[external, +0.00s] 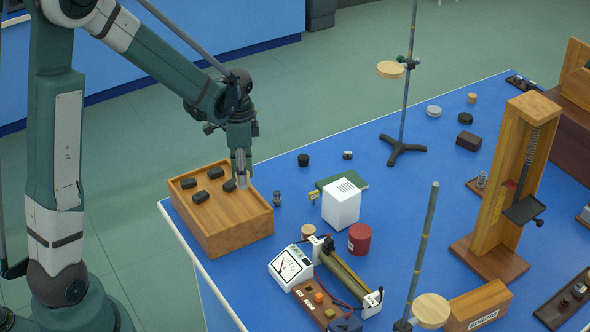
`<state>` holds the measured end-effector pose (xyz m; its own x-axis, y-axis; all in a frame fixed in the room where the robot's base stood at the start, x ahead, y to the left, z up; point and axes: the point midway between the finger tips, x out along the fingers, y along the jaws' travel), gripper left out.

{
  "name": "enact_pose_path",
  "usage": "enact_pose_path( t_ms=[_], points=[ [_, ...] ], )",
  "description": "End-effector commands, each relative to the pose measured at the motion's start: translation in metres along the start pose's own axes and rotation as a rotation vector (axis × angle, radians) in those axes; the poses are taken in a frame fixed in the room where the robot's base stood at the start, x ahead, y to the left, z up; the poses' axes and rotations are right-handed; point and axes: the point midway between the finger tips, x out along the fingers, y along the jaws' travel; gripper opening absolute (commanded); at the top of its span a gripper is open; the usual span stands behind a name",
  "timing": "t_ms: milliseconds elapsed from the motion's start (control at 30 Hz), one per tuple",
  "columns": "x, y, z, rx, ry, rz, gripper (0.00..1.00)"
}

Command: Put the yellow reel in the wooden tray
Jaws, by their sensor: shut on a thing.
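The wooden tray (236,224) stands at the left corner of the blue bench, with several dark blocks (200,196) in it. My gripper (242,184) points down over the tray's right part, close to its far right wall. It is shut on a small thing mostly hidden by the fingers.
A white cube (341,204), a red can (359,239) and a meter (291,266) stand to the right of the tray. A small metal piece (277,198) is just beside it. A tall stand (404,100) rises farther back.

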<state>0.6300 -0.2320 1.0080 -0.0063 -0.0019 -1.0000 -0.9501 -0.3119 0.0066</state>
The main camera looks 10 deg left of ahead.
Motion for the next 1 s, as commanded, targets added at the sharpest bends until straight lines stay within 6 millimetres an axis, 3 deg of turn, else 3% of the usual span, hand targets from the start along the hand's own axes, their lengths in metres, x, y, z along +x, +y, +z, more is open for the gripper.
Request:
enact_pose_path(
  t_ms=[333,833,1000],
  points=[
    [0.039,0.0,0.0,0.0,0.0,0.0,0.15],
    [0.044,0.0,0.0,0.0,0.0,0.0,0.15],
    [0.055,0.0,0.0,0.0,0.0,0.0,0.15]
  ],
)
